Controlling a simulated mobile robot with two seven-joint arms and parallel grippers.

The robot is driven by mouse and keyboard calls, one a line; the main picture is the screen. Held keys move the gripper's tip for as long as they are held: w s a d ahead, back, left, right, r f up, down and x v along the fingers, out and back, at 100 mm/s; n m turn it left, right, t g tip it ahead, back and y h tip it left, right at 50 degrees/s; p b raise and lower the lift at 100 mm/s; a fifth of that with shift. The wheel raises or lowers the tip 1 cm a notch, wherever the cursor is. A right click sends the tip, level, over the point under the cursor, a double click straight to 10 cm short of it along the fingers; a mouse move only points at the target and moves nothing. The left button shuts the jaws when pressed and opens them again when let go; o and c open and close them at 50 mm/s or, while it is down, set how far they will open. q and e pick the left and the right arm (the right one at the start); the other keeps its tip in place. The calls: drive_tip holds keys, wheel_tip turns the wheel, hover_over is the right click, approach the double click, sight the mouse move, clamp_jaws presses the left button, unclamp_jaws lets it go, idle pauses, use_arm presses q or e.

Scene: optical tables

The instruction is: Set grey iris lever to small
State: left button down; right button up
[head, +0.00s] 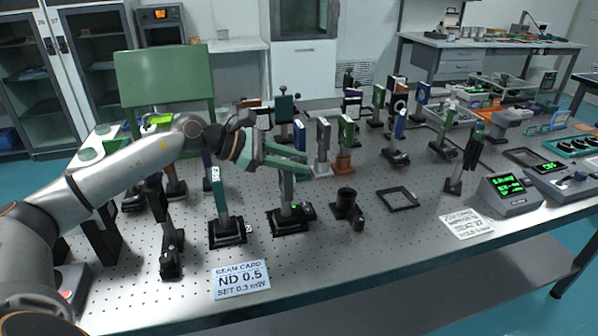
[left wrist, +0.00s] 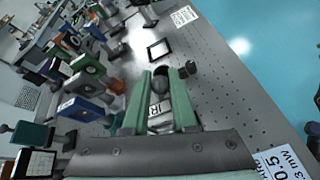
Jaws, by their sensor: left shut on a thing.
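The grey iris (head: 287,187) stands on a post with a black base near the middle of the table in the head view. My left gripper (head: 305,164) is at its top, its green fingers covering much of it. In the left wrist view, the left gripper (left wrist: 162,78) is shut on a dark, round-ended part, which looks like the iris lever (left wrist: 160,84). A pale label with partly readable letters (left wrist: 156,112) shows on the grey iris between the fingers. The lever's exact setting cannot be read. My right gripper is not in view.
A "BEAM CARD ND 0.5" card (head: 241,280) lies at the front edge. A black cylindrical mount (head: 346,203) and a flat black frame (head: 397,198) are right of the iris. Several mounted optics crowd behind.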

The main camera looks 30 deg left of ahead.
use_arm(q)
drive_tip(key=shift+s+d+f+m+b, duration=0.3)
drive_tip(key=shift+f+b, duration=0.1)
drive_tip(key=shift+b, duration=0.3)
drive_tip(key=shift+s+d+m+t+y+b, duration=0.25)
drive_tip(key=shift+m+t+y+b, duration=0.35)
drive_tip(key=shift+b, duration=0.45)
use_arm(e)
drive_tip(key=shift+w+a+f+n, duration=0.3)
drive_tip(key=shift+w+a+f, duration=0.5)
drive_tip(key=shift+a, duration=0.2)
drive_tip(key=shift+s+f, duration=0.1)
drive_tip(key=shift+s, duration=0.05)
use_arm(q)
drive_tip(key=c, duration=0.7)
unclamp_jaws()
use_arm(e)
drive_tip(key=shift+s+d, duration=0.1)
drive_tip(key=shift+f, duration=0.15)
